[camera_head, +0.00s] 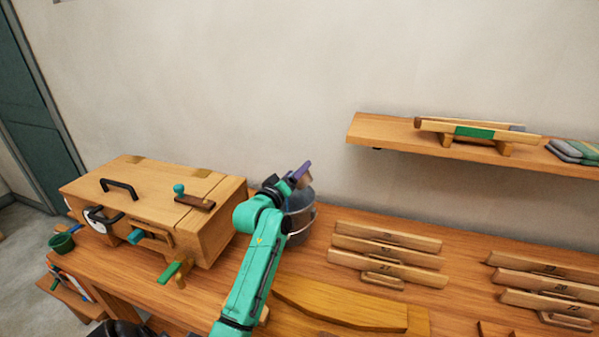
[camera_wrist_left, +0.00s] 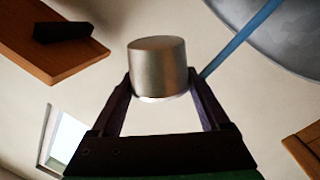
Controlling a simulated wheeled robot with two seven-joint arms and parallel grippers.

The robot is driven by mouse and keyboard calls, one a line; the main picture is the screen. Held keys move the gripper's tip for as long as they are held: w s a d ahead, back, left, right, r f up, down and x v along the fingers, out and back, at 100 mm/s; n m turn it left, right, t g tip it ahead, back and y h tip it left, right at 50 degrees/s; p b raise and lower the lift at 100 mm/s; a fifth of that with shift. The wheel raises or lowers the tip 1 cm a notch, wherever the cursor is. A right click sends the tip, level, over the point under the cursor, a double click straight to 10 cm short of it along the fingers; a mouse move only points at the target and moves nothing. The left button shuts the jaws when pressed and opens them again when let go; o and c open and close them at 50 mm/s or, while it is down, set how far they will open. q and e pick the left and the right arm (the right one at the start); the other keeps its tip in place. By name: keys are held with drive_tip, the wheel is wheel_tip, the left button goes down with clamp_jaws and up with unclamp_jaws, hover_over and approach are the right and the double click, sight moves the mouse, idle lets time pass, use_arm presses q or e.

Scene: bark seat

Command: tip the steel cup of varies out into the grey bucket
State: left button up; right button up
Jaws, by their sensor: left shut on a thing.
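The steel cup (camera_wrist_left: 157,62) is a plain silver cylinder in the left wrist view. My left gripper (camera_wrist_left: 160,84) is shut on it, one dark finger on each side. In the head view my left gripper (camera_head: 302,173) is above the grey bucket (camera_head: 301,222), close to its rim. The bucket stands at the back of the bench, partly hidden by my green arm. The cup's mouth and contents cannot be made out, nor its exact tilt. My right gripper is not in view.
A wooden chest (camera_head: 150,195) stands left of the bucket. Numbered wooden pieces (camera_head: 385,257) lie to the right, with a curved wooden board (camera_head: 340,303) in front. A wall shelf (camera_head: 390,133) juts out at upper right. A small green pot (camera_head: 61,243) is at far left.

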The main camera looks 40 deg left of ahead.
use_arm(q)
drive_tip(key=n, duration=0.1)
drive_tip(key=a+f+n, duration=0.1)
drive_tip(key=n, duration=0.2)
drive_tip(key=shift+w+a+f, duration=0.15)
drive_tip(key=shift+w+f, duration=0.1)
drive_tip(key=shift+a+f+n, duration=0.2)
drive_tip(key=shift+a+n, duration=0.15)
drive_tip(key=shift+n, duration=0.65)
drive_tip(key=n+p, duration=0.1)
drive_tip(key=n, duration=0.1)
drive_tip(key=a+n+p, duration=0.1)
drive_tip(key=n+p, duration=0.1)
drive_tip(key=n, duration=0.1)
drive_tip(key=a+n+p, duration=0.1)
drive_tip(key=n, duration=0.1)
drive_tip(key=shift+s+f+n, duration=0.2)
drive_tip(key=shift+s+n, duration=0.1)
drive_tip(key=shift+s, duration=0.05)
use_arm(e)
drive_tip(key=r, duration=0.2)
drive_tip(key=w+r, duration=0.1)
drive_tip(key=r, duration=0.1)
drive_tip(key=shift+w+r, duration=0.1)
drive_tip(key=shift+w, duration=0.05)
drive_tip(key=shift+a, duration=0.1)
